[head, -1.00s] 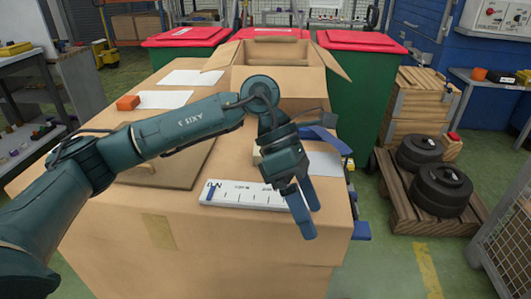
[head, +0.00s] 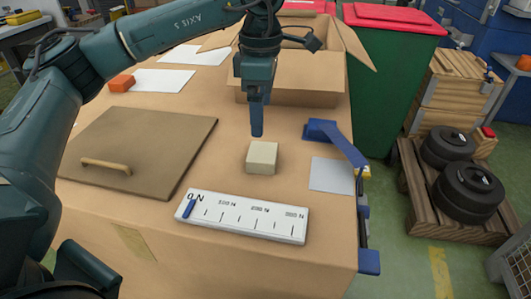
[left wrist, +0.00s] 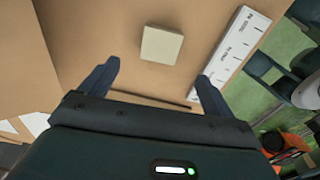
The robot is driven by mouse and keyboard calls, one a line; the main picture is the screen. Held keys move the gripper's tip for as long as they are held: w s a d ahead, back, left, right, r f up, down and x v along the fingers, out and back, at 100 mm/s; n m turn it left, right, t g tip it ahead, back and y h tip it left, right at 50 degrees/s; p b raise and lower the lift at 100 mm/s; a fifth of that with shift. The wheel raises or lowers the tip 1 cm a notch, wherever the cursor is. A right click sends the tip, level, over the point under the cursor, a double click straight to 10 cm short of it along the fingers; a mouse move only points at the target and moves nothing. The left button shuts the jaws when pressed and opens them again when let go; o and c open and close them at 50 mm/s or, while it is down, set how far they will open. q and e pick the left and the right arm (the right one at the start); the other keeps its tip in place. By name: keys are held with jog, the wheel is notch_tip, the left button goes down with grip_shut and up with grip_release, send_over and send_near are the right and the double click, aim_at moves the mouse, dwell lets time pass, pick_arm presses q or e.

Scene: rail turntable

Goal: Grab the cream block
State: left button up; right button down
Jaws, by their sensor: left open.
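The cream block (head: 262,157) sits on the cardboard-coloured tabletop (head: 225,160), behind the white force scale (head: 245,217). It also shows in the left wrist view (left wrist: 161,44), ahead of the fingertips and between their lines. My left gripper (head: 257,133) points down above and just behind the block in the head view, apart from it. Seen edge-on there, its two fingers overlap. In the left wrist view the left gripper (left wrist: 155,78) is open, with nothing between its fingers. My right gripper is not in view.
A brown board with a wooden handle (head: 140,148) lies to the left. An open cardboard box (head: 290,83) stands behind. A blue bracket-like part (head: 335,140) and a white sheet (head: 332,174) are to the right. An orange block (head: 121,83) lies at far left.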

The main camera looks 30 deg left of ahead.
aim_at(262, 151)
pick_arm(q)
notch_tip(262, 151, down, 10)
jog(key=shift+r, duration=0.15)
dwell(0.3)
jog(key=c, duration=1.1)
jog(key=shift+r, duration=0.1)
